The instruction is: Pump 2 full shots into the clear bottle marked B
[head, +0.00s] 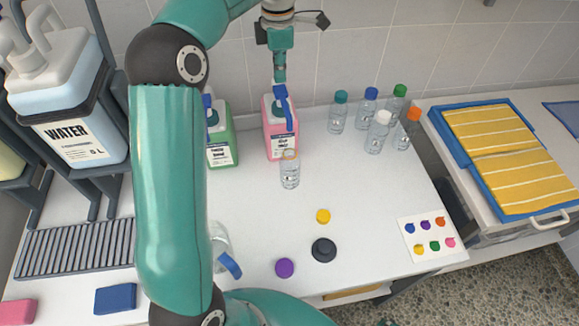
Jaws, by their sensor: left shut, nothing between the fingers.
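A clear bottle (290,172) stands upright on the white table, in front of the pink jug (279,135) and below its blue pump spout (284,100). Its mark is too small to read, and I cannot tell whether its tan-looking top is a cap or an open neck. My left gripper (280,76) is shut and empty, pointing down at the pump head. It is at or just above the head; I cannot tell whether they touch. My right gripper is not in view.
A green jug (221,140) and a water container (68,110) stand left. Several capped bottles (379,132) stand at back right. A yellow cap (323,216), purple cap (285,268) and black round piece (323,250) lie in front. My left arm hides part of the table.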

